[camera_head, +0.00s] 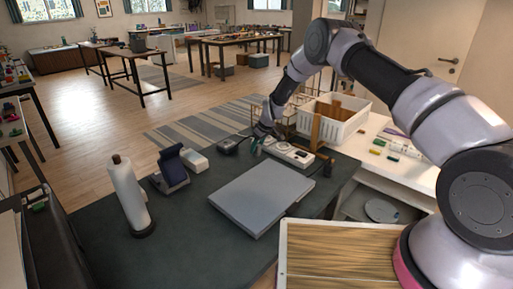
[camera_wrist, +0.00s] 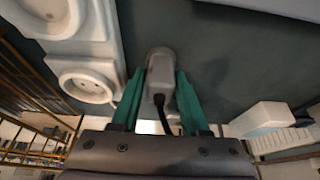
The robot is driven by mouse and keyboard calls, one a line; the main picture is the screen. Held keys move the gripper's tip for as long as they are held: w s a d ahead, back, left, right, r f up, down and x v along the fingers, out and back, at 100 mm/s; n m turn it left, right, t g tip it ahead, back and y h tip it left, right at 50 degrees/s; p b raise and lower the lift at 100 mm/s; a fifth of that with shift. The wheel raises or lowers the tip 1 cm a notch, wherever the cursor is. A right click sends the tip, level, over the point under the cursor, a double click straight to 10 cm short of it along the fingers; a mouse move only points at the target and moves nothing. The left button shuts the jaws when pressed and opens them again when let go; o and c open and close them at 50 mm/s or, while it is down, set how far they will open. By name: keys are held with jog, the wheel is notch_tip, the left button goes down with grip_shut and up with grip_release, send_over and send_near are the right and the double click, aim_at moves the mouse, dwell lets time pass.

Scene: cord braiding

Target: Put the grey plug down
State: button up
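The grey plug (camera_wrist: 160,72) is between the green fingertips of my gripper (camera_wrist: 160,88) in the wrist view, with its dark cord running back between the fingers. The fingers press close on both its sides. A white power strip (camera_wrist: 88,82) with round sockets lies beside it, left in the wrist view. In the head view my gripper (camera_head: 257,144) is low over the dark table (camera_head: 185,235), at the left end of the power strip (camera_head: 290,154). The plug cannot be made out there. Whether it touches the table is unclear.
A grey flat panel (camera_head: 262,195) lies in front of the strip. A wooden stand (camera_head: 316,128) and a white basket (camera_head: 345,128) are close right.

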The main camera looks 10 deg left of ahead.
jog(key=o, duration=0.4)
jog(key=shift+r, duration=0.1)
jog(key=s+d+r+m, duration=0.15)
jog(key=d+r, duration=0.35)
jog(key=r, duration=0.5)
jog(key=s+d+r+m+t, duration=0.15)
jog(key=d+r, duration=0.25)
jog(key=r, duration=0.6)
jog(key=s+d+r+g, duration=0.15)
jog(key=d+r, duration=0.35)
jog(key=r, duration=0.5)
jog(key=s+d+r+m+t+h, duration=0.1)
jog(key=s+d+r+m, duration=0.1)
jog(key=s+d+r, duration=0.4)
jog(key=s+d+r+m+t, duration=0.1)
jog(key=s+d+r+m, duration=0.2)
jog(key=r, duration=0.5)
jog(key=s+d+r+m, duration=0.2)
jog(key=s+d, duration=0.2)
jog(key=s, duration=0.5)
jog(key=s+d+r+m+t, duration=0.1)
jog(key=s+d+r+m, duration=0.1)
jog(key=s+d, duration=0.3)
jog(key=s+d+r+m+t, duration=0.1)
jog(key=s+d+r+m, duration=0.1)
jog(key=s, duration=1.2)
jog(key=shift+s+d+r+m+h, duration=0.1)
jog(key=shift+d+m+h, duration=0.35)
jog(key=shift+d, duration=0.7)
